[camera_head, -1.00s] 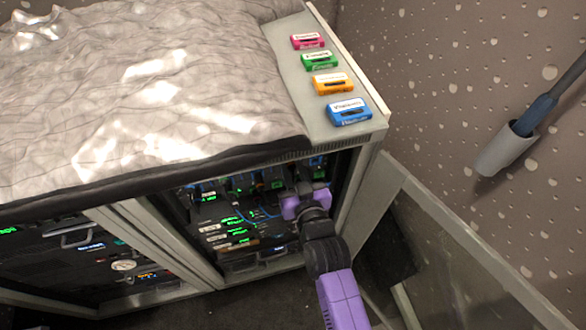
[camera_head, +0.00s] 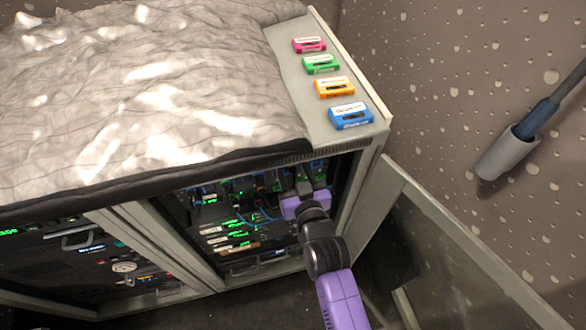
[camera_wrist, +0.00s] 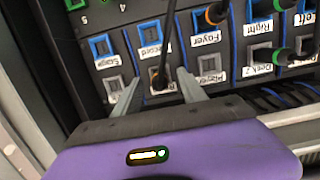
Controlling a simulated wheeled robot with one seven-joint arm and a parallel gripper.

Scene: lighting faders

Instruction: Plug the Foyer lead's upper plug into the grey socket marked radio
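In the wrist view, a row of blue sockets sits above a row of grey sockets. The blue ones include Record (camera_wrist: 149,33) and Foyer (camera_wrist: 203,22). A dark plug (camera_wrist: 159,80) on a black lead (camera_wrist: 170,42) is at the grey socket between the leftmost grey one and Player (camera_wrist: 209,64). It covers most of that socket's label, which seems to start with R. I cannot tell whether it is fully seated. My gripper (camera_wrist: 160,75) has its fingers apart, one on each side of this plug, with gaps visible. An orange-ringed plug (camera_wrist: 216,12) is above Foyer.
Green-ringed plugs (camera_wrist: 282,55) and blue cables crowd the right side. In the head view, the cabinet's right post (camera_head: 357,190) and open door (camera_head: 450,240) are close beside my arm. Coloured labelled blocks (camera_head: 350,116) lie on top.

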